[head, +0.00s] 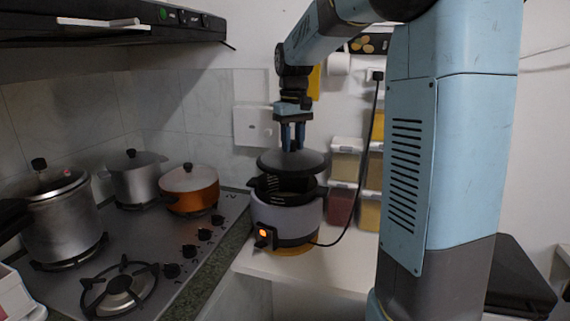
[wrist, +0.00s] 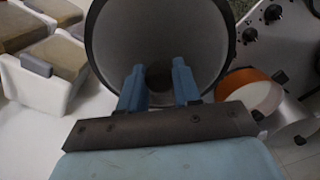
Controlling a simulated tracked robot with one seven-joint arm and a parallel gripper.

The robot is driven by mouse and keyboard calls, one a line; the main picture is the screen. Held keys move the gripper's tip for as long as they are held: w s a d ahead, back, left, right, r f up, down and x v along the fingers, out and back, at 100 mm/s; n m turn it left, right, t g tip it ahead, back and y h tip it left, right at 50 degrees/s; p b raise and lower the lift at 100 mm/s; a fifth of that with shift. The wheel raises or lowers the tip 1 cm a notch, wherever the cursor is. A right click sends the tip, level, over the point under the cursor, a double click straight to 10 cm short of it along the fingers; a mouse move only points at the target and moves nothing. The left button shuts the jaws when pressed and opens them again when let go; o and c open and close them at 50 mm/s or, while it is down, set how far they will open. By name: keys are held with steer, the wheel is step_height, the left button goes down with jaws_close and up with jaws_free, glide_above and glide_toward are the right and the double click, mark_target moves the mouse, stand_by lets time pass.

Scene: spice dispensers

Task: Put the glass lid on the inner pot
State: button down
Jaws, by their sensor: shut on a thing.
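The glass lid (head: 291,162), dark and round, is held roughly level over the cooker in the head view. My gripper (head: 292,146) points straight down and is shut on the knob at the lid's middle. The black inner pot (head: 284,192) sits in the light grey cooker (head: 285,222) directly below the lid. Whether the lid's edge touches the pot cannot be told; a narrow gap seems to show.
The cooker has a lit orange light and a black cord (head: 362,180) running up to a wall socket. Spice dispensers (head: 346,165) stand close behind on the right. An orange pot (head: 190,188) and steel pots are on the stove (head: 190,262) at left.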

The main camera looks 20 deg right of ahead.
steer(key=w+f, duration=0.2)
steer(key=f, duration=0.1)
steer(key=w+f, duration=0.1)
steer(key=shift+w+a+f, duration=0.2)
steer(key=shift+w+a, duration=0.05)
steer(key=shift+f, duration=1.7)
steer(key=c, duration=0.9)
jaws_free()
steer(key=shift+s+f, duration=0.1)
steer(key=shift+c, duration=0.2)
steer(key=shift+o, duration=0.7)
steer(key=shift+r, duration=0.35)
steer(key=r, duration=1.1)
steer(key=shift+w, duration=0.25)
steer(key=shift+s+r, duration=0.2)
steer(key=shift+r, duration=0.15)
steer(key=shift+s+a+f+m+t, duration=0.1)
steer(key=shift+s+f+m+t, duration=0.6)
steer(key=shift+s, duration=4.4)
steer(key=shift+s+a+f+m+t, duration=0.1)
steer(key=shift+s+f+t, duration=1.15)
steer(key=shift+s, duration=3.85)
steer(key=shift+s+f+m+t, duration=0.3)
steer(key=shift+s+f+t, duration=0.7)
steer(key=shift+s, duration=4.1)
steer(key=shift+f, duration=0.1)
